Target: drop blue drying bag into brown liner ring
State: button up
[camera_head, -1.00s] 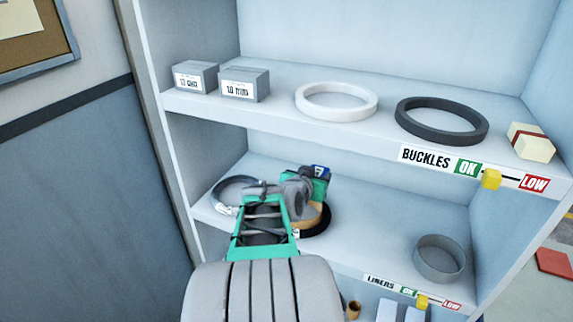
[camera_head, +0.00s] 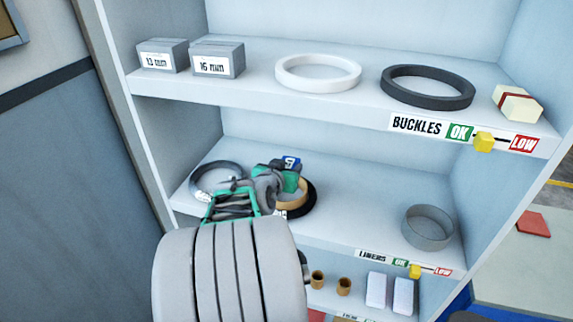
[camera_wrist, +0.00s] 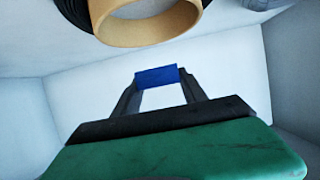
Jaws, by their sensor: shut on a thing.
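The blue drying bag (camera_wrist: 157,75) is held between my gripper's fingertips (camera_wrist: 158,84) in the wrist view. In the head view the bag (camera_head: 291,162) shows as a small blue patch with a white mark, at the end of my gripper (camera_head: 287,170). The brown liner ring (camera_head: 293,194) sits on the middle shelf within a black ring, partly hidden behind my gripper. In the wrist view the brown ring (camera_wrist: 150,30) is at the top edge, apart from the bag. The bag is not inside the ring.
The middle shelf (camera_head: 350,200) also holds a dark ring (camera_head: 207,180) at left and a grey ring (camera_head: 428,228) at right. The upper shelf holds boxes (camera_head: 217,60), a white ring (camera_head: 318,73) and a black ring (camera_head: 428,87). Its edge is above my gripper.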

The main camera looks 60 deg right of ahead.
jog(key=o, duration=1.5)
jog(key=shift+a, duration=0.15)
jog(key=b+v, duration=0.1)
jog(key=v, duration=0.6)
jog(key=shift+a+r, duration=0.2)
jog(key=shift+a, duration=0.05)
